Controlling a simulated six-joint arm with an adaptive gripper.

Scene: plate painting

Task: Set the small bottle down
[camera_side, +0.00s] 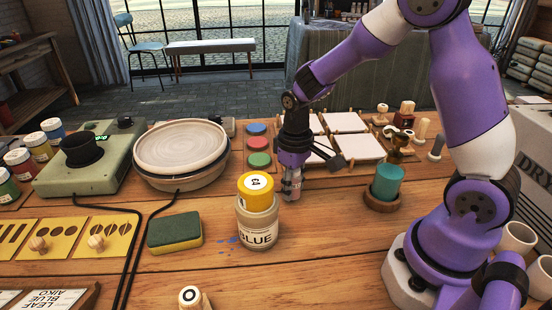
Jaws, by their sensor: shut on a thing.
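My gripper (291,172) points down over the middle of the wooden table. It is shut on the small bottle (292,188), a narrow greyish cylinder of which only the lower part shows below the jaws. The bottle looks upright. Its bottom is at or very near the tabletop; I cannot tell whether it touches. It is just behind and to the right of a larger jar (257,226) marked BLUE, with a yellow lid.
A green and yellow sponge (174,232) lies left of the jar. A round wheel (180,146), colour pots (258,143) and white tiles (353,146) stand behind. A teal cup (387,182) sits at right. The table front right of the jar is bare.

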